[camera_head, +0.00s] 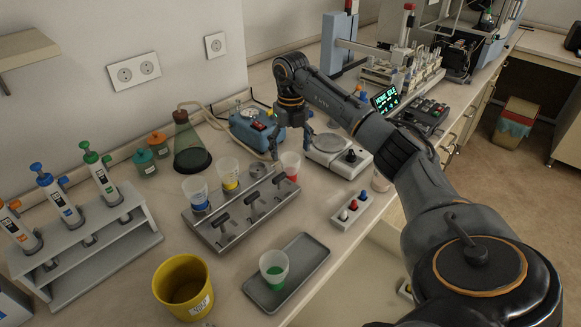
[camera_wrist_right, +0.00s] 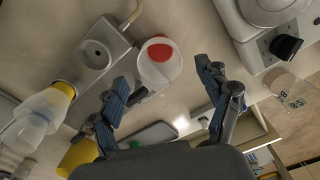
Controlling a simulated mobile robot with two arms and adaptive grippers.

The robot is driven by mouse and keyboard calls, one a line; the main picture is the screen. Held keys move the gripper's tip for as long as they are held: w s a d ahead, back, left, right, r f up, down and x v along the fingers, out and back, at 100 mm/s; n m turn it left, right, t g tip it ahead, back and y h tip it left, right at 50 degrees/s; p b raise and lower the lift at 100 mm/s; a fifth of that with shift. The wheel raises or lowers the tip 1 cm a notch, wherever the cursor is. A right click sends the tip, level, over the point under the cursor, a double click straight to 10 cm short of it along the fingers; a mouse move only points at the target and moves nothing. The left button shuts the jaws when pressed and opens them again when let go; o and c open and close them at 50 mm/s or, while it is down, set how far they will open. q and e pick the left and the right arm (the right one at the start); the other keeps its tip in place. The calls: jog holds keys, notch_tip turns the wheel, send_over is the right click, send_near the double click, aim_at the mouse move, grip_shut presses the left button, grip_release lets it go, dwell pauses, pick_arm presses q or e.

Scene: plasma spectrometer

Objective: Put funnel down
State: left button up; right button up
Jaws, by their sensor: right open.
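A clear funnel with a red base (camera_head: 291,165) stands at or just beside the right end of the grey metal rack (camera_head: 222,236); I cannot tell which. My right gripper (camera_head: 290,142) is open and empty above it. In the right wrist view, the red funnel (camera_wrist_right: 160,60) shows just past the open fingertips (camera_wrist_right: 165,76), apart from them, near an empty round socket. Funnels with blue (camera_head: 196,193) and yellow (camera_head: 229,174) stand in the rack. A funnel with green (camera_head: 273,266) stands on the grey tray (camera_head: 312,262). My left gripper is out of view.
A blue pump (camera_head: 252,130) and a conical flask (camera_head: 190,147) stand behind the rack. A white plate device (camera_head: 336,156) is to the right. A yellow bin (camera_head: 183,288) and pipette stand (camera_head: 98,245) are at the left. Counter shows between tray and rack.

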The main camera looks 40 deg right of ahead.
aim_at(291, 162)
jog(key=shift+f, duration=0.5)
notch_tip(291, 162, down, 4)
jog(key=shift+f+p, duration=0.1)
jog(key=shift+p, duration=0.6)
jog(key=c, duration=1.2)
jog(key=shift+c, duration=0.4)
